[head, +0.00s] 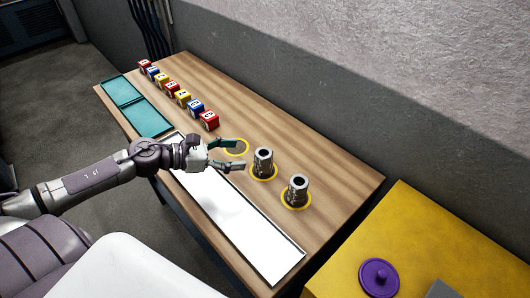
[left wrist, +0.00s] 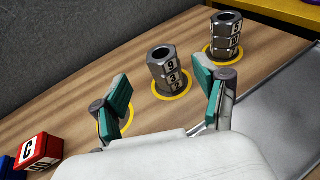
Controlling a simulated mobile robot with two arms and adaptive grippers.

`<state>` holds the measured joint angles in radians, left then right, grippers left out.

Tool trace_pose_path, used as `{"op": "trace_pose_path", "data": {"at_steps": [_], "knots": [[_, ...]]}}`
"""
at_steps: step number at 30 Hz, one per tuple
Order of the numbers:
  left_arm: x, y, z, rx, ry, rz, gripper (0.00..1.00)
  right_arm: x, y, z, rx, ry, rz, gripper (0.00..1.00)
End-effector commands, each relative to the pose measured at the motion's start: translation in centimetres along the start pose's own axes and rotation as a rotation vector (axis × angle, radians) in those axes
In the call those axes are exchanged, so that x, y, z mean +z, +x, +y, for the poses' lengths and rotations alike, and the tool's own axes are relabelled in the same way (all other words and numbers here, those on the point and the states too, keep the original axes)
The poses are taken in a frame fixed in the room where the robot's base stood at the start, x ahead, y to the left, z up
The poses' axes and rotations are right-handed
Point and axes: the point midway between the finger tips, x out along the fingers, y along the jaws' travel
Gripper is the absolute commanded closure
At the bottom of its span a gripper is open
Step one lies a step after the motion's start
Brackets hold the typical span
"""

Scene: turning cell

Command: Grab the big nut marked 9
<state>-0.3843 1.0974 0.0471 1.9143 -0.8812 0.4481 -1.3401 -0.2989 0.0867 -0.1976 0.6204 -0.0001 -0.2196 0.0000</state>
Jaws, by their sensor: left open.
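In the head view this stack (head: 263,161) stands upright in the middle yellow ring. My left gripper (head: 239,154) is open and empty, just left of the stack and apart from it. In the left wrist view its two teal fingertips (left wrist: 164,80) point toward the stack, one on each side in the picture. My right gripper is in neither view.
A second nut stack (head: 298,190) stands close by in another ring (head: 295,206). An empty yellow ring (head: 237,148) lies under my left gripper. Several lettered cubes (head: 184,97) line the back left. A pale tray (head: 237,220) lies along the table's front.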

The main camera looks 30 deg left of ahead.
Motion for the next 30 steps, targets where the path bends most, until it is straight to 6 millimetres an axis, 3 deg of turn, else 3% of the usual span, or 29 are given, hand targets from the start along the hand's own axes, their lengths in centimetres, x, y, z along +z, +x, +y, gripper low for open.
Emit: {"op": "trace_pose_path", "data": {"at_steps": [7, 17, 24, 30], "knots": [[0.4, 3.3, 0.1, 0.003, 0.004, -0.004, 0.27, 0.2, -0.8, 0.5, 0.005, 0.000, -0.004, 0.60], [0.1, 6.1, 0.1, 0.003, 0.000, -0.002, 0.27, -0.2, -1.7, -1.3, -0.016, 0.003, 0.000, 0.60], [0.4, 9.0, -0.4, 0.002, -0.002, -0.006, 0.27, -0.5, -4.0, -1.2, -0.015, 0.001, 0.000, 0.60], [-0.1, 11.1, -0.3, 0.003, 0.000, -0.001, 0.27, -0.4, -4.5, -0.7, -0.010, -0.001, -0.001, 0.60]]}}
